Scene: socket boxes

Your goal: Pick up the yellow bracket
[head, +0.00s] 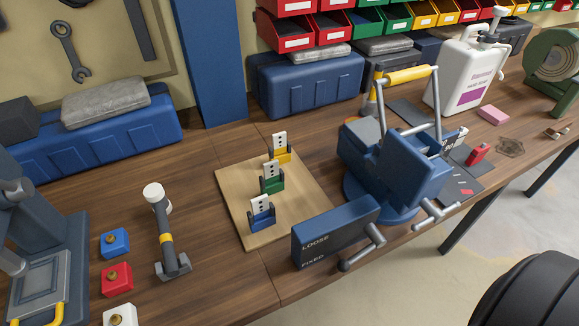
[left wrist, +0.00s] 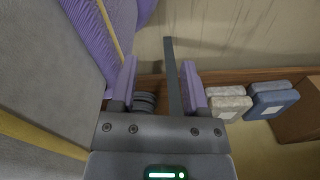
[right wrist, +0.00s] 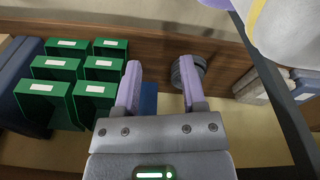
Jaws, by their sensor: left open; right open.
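The yellow bracket (head: 283,156) stands on a light wooden board (head: 233,190), at the far end of a row of three. A white plate with dark holes (head: 279,140) stands upright in it. A green bracket (head: 272,185) and a blue bracket (head: 262,220) with similar plates stand nearer. Neither gripper shows in the head view. My left gripper (left wrist: 158,75) is open with nothing held, and a dark bar shows beyond its fingers. My right gripper (right wrist: 160,75) is open and empty. No bracket shows in either wrist view.
A blue vise (head: 390,165) and a LOOSE/FIXED block (head: 335,232) stand right of the board. A hammer (head: 162,230) and blue, red (head: 117,279) and white boxes lie left. Blue cases (head: 306,85) stand behind. Bare wood lies between hammer and board.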

